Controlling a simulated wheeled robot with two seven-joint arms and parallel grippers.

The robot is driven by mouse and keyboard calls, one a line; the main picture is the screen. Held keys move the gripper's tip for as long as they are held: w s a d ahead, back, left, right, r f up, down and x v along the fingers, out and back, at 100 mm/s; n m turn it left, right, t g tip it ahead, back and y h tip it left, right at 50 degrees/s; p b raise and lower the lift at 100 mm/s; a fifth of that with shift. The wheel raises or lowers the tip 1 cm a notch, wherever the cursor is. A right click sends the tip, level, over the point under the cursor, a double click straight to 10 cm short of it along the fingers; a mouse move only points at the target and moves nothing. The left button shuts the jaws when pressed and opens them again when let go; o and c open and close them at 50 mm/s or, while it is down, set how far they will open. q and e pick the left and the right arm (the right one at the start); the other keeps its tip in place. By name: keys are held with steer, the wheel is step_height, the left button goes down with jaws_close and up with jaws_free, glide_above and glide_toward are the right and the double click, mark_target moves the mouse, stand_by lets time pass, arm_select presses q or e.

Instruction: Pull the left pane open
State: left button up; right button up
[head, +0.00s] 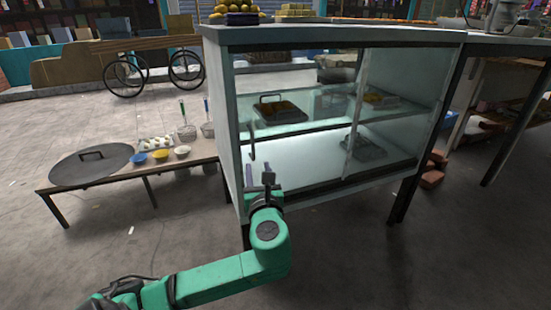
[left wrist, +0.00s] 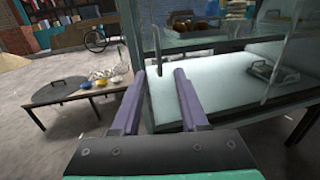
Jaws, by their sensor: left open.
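The display cabinet (head: 233,120) has a glass front with a left pane (head: 305,150) and a right pane (head: 405,85). The left pane looks closed, with a slim upright handle (head: 252,141) near its left edge. My left gripper (head: 259,180) is just below that handle, at the lower left corner of the cabinet front. Its purple fingers (left wrist: 160,78) are apart with nothing between them. In the left wrist view the cabinet's left corner and glass front are just beyond the fingertips. I cannot tell whether a finger touches the cabinet. My right gripper is not in view.
Inside the cabinet, a dark tray with a handle (head: 281,112) stands on the upper shelf. A low table (head: 110,182) to the left holds a round lid (head: 92,165) and small bowls. A cart (head: 120,55) stands behind. The floor in front is clear.

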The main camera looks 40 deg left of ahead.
mark_target(253, 146)
arm_select(q)
steer(key=b+x, duration=0.2)
steer(key=x, duration=1)
steer(key=shift+a+f, duration=0.1)
steer(key=shift+a, duration=0.2)
steer(key=shift+w+a, duration=0.4)
steer(key=shift+w, duration=0.05)
jaws_close()
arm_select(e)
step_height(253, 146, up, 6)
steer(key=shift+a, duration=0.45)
